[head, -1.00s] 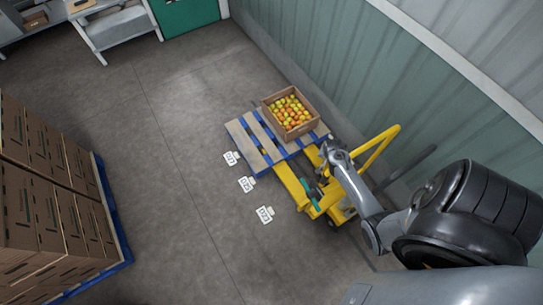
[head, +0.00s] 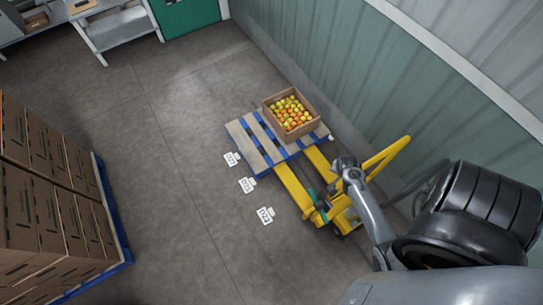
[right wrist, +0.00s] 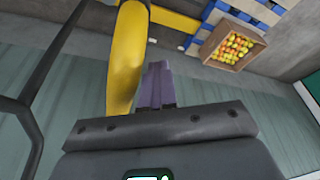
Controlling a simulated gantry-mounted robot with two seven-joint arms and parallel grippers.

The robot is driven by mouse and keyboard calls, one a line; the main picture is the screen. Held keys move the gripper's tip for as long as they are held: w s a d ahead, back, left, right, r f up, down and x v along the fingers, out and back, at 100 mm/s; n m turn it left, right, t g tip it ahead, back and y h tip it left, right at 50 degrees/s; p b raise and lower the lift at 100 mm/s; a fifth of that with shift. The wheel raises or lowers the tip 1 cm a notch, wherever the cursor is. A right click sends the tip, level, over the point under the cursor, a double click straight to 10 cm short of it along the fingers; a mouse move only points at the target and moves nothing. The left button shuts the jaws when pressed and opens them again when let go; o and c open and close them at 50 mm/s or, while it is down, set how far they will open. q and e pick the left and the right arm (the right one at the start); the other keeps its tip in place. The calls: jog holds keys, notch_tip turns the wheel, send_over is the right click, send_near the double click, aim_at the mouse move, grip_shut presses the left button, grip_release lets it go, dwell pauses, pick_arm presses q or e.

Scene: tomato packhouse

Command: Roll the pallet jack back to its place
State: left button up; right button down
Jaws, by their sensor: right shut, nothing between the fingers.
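The yellow pallet jack (head: 293,187) stands near the green wall. Its forks run up to the near edge of a blue and wooden pallet (head: 247,142); how far they reach under it is hidden. Its yellow loop handle (head: 387,156) leans up to the right. My right gripper (head: 344,166) is by the handle, above the jack's near end. In the right wrist view its fingers (right wrist: 155,84) are together and empty, beside the yellow handle bar (right wrist: 126,60). I cannot tell whether they touch it. My left gripper is in neither view.
A crate of tomatoes (head: 291,113) sits on the pallet. Stacked cartons (head: 45,190) stand on another pallet at the left. White tags (head: 247,185) mark the floor beside the jack. The wall (head: 340,65) is close on the right; the middle floor is clear.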

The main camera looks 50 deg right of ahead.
jog(key=s+a, duration=0.3)
jog(key=s, duration=0.5)
jog(key=shift+f, duration=0.15)
jog(key=shift+w, duration=0.1)
